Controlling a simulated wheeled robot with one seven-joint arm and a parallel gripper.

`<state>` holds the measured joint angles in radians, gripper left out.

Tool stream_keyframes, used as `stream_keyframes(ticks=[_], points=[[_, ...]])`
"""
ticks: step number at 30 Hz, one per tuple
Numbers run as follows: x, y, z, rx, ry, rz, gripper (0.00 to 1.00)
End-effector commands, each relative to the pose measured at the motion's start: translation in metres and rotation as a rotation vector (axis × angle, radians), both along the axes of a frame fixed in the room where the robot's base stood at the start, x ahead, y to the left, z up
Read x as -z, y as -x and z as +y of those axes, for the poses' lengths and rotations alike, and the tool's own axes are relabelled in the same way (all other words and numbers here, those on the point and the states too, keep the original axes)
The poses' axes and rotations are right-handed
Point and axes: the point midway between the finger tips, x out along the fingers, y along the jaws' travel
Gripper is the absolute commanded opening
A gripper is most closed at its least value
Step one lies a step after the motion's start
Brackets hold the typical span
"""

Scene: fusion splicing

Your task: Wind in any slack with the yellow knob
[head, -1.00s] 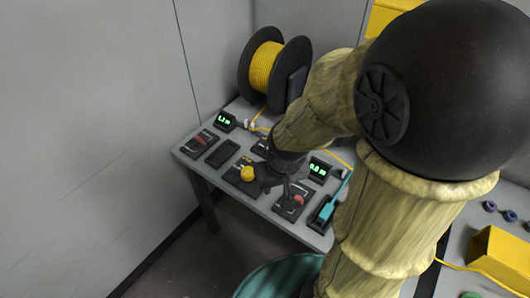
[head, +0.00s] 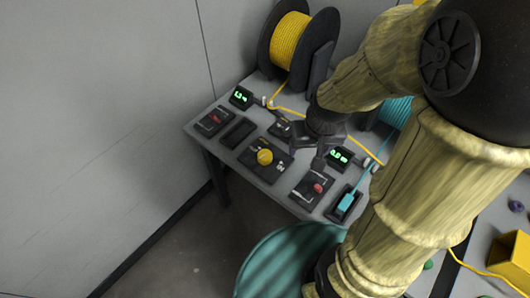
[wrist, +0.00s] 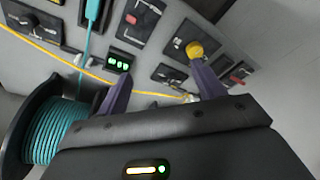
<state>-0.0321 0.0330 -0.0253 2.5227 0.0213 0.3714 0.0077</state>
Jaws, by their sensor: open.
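The yellow knob (head: 265,157) sits on a dark square panel on the grey table, and it also shows in the wrist view (wrist: 194,49). My gripper (head: 310,152) is open and empty above the table, to the right of the knob and apart from it. In the wrist view its two purple fingers (wrist: 160,75) are spread, with the knob beyond the right fingertip. The yellow cable (head: 358,147) runs from the yellow reel (head: 290,40) along the back of the panels. My arm hides part of it.
Panels with red levers (head: 214,117) (head: 318,188) stand on both sides of the knob. Green-lit displays (head: 241,97) (head: 340,156) stand behind them. A teal tool or plug (head: 346,201) lies at the right. A teal reel (wrist: 52,132) is close in the wrist view.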

Motion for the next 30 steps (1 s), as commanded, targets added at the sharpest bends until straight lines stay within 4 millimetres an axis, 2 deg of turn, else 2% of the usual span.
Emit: stream_keyframes(ticks=[5, 9, 15, 20, 30], points=[[0.009, -0.042, 0.018, 0.053, -0.03, 0.072, 0.68], [0.023, -0.084, 0.043, 0.11, -0.038, 0.141, 0.68], [0.044, -0.13, 0.083, 0.164, -0.02, 0.202, 0.68], [0.051, -0.143, 0.097, 0.18, -0.011, 0.215, 0.68], [0.052, -0.143, 0.097, 0.182, -0.012, 0.216, 0.68]])
